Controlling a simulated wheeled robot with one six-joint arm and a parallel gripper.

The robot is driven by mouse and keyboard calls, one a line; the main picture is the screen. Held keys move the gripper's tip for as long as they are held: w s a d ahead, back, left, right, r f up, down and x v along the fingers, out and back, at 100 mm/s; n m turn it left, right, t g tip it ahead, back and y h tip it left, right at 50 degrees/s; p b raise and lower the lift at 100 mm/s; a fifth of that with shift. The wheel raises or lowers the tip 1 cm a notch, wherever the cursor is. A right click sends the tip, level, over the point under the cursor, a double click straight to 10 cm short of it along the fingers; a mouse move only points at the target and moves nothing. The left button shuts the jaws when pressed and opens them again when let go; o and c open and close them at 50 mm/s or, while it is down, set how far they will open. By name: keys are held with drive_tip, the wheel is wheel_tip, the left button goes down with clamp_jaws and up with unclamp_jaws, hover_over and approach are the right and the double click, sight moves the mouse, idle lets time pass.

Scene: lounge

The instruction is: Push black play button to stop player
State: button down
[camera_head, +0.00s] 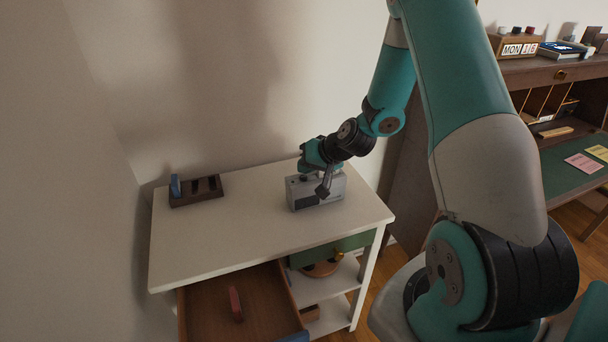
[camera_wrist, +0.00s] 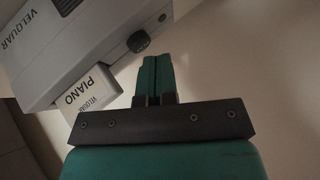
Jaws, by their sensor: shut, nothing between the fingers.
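The player is a grey box (camera_head: 302,196) standing on the white table, below and behind my gripper in the head view. In the wrist view the player (camera_wrist: 70,50) fills the upper left, with "VELQUAR" lettering and a white "PIANO" cassette (camera_wrist: 90,92) sticking out of it. A round black knob or button (camera_wrist: 138,41) is on the player's near end; I cannot tell if it is the play button. My gripper (camera_head: 323,190) is shut and empty. Its fingertips (camera_wrist: 154,58) appear just beside the black part; contact cannot be told.
A dark rack (camera_head: 196,190) with a blue cassette (camera_head: 175,185) stands at the table's left. An open drawer (camera_head: 250,310) below holds a red item (camera_head: 236,304). A wooden desk (camera_head: 540,72) stands at the right. The table (camera_head: 230,240) is clear in front.

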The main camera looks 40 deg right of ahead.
sight(306, 176)
drive_tip(key=shift+r+p, duration=2.2)
drive_tip(key=shift+r, duration=0.85)
